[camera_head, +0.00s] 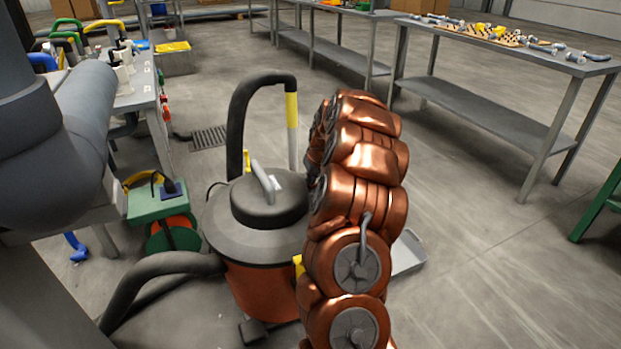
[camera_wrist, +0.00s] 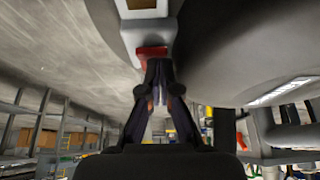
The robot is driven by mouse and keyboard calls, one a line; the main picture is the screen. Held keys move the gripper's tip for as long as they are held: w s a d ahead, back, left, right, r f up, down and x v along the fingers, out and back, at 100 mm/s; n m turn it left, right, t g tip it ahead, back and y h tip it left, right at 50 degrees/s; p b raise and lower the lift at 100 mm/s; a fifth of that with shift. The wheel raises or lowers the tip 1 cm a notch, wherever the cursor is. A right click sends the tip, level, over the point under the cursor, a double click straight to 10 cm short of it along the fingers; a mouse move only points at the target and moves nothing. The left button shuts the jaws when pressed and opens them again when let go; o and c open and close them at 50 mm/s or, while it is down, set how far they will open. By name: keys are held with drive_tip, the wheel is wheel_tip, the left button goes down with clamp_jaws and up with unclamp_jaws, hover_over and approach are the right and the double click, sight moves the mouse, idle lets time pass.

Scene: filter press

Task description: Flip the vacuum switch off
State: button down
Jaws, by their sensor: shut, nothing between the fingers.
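The vacuum (camera_head: 262,275) stands on the floor in the head view, with an orange-red drum and a dark grey round lid (camera_head: 265,205). A grey handle (camera_head: 263,176) stands on its lid. In the wrist view a small red switch (camera_wrist: 151,51) sits on a light grey block (camera_wrist: 150,30) next to a dark rounded surface (camera_wrist: 225,50). My gripper (camera_wrist: 157,64) is shut and empty, its fingertips right at the red switch. I cannot tell whether they touch it. In the head view my copper-coloured arm hides the gripper and the switch.
A black hose (camera_head: 240,115) rises behind the vacuum, and another thick hose (camera_head: 160,270) bends at its left. A workbench (camera_head: 135,95) stands at left, with a green-and-orange reel (camera_head: 170,235) by it. Tables (camera_head: 520,55) stand at upper right.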

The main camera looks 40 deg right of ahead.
drive_tip(key=shift+s+f, duration=0.2)
drive_tip(key=shift+f, duration=0.05)
drive_tip(key=shift+w+r, duration=0.1)
drive_tip(key=shift+w, duration=0.05)
drive_tip(key=shift+w+d+r, duration=0.2)
drive_tip(key=shift+w+d, duration=0.1)
drive_tip(key=shift+w, duration=0.35)
